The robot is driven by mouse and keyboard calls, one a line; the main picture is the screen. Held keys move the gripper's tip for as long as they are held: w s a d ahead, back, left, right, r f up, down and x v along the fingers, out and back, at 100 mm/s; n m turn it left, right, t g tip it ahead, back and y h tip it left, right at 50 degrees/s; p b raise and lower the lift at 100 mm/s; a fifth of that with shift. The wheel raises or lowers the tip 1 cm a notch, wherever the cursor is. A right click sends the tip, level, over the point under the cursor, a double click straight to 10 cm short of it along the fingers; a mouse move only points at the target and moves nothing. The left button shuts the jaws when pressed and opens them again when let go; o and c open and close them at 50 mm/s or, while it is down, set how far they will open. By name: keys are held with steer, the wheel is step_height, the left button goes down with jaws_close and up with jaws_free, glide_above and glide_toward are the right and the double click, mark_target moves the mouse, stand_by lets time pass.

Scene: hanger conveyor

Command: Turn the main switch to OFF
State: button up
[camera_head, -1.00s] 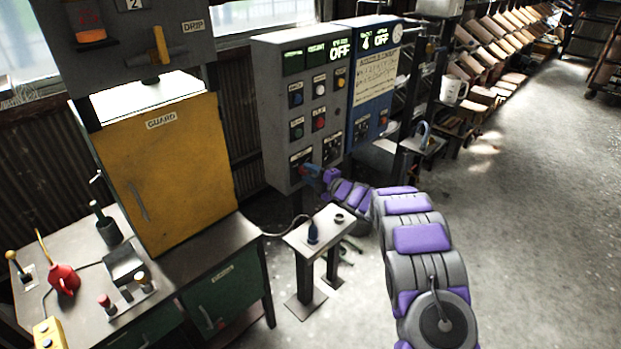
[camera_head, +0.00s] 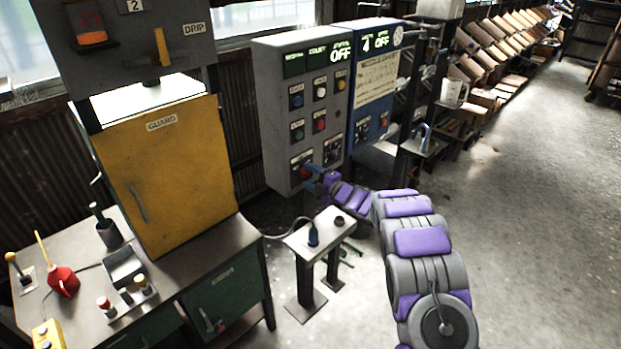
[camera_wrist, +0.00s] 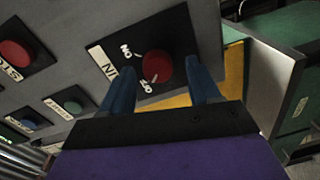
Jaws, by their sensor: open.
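The main switch is a red round knob (camera_wrist: 158,66) on a dark plate, low on the grey control cabinet (camera_head: 275,95). In the head view the knob (camera_head: 305,171) shows just beyond my fingers. A white mark on the knob points toward the lower of two small white labels in the wrist view; their lettering is hard to read. My gripper (camera_wrist: 163,84) is open, with one blue finger on either side of the knob. I cannot tell whether they touch it. In the head view my gripper (camera_head: 319,181) is at the cabinet's lower front.
A red STOP button (camera_wrist: 14,54) and a green button (camera_wrist: 72,104) are beside the switch in the wrist view. A blue cabinet (camera_head: 375,85) adjoins on the right. A small stand (camera_head: 320,228) is below my gripper; a yellow guard (camera_head: 170,170) is left.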

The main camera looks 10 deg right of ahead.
steer(key=f+p+v, duration=0.1)
steer(key=p+v, duration=0.1)
steer(key=v, duration=1.5)
steer(key=shift+d+r, duration=0.15)
steer(key=shift+r, duration=0.25)
